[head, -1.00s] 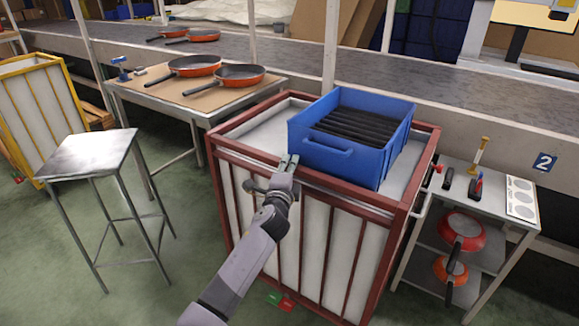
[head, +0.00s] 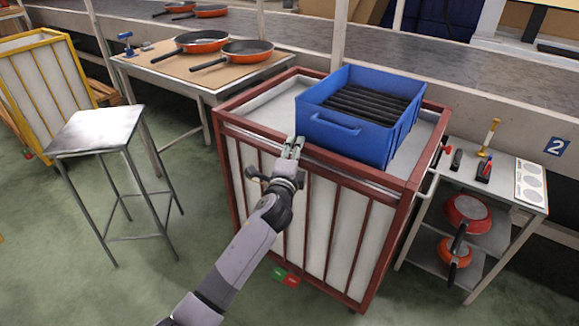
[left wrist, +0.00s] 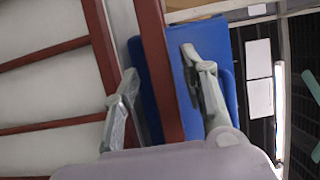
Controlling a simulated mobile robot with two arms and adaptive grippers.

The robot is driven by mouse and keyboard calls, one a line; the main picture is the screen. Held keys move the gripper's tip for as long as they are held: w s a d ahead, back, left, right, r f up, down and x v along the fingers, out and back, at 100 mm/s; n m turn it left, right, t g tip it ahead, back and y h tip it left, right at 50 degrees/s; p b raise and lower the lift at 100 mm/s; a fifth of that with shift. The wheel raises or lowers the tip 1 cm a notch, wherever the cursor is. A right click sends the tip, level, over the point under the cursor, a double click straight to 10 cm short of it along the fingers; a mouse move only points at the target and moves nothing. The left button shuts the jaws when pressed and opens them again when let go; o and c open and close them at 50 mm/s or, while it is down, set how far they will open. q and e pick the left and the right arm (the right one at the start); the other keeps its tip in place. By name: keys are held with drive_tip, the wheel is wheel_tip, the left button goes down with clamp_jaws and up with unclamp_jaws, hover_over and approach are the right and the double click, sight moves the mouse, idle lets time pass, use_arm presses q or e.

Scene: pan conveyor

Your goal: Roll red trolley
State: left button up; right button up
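The red trolley (head: 245,123) is a red-framed cart with pale panels, standing in front of the conveyor. A blue crate (head: 362,147) with dark slats inside sits on its top. My left gripper (head: 293,146) is at the trolley's near top rail, beside the crate's left end. In the left wrist view, a red bar (left wrist: 158,60) of the trolley runs between the two spread fingers (left wrist: 160,100), with a visible gap on at least one side. Whether either finger touches the bar is unclear. My right gripper is out of view.
A metal stool (head: 97,130) stands left on open green floor. A table (head: 185,82) with orange pans is behind it. A metal shelf cart (head: 505,205) with pans stands close to the trolley's right. The conveyor (head: 475,75) runs along the back.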

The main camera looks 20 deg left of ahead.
use_arm(q)
drive_tip(key=s, duration=0.8)
drive_tip(key=shift+d, duration=0.2)
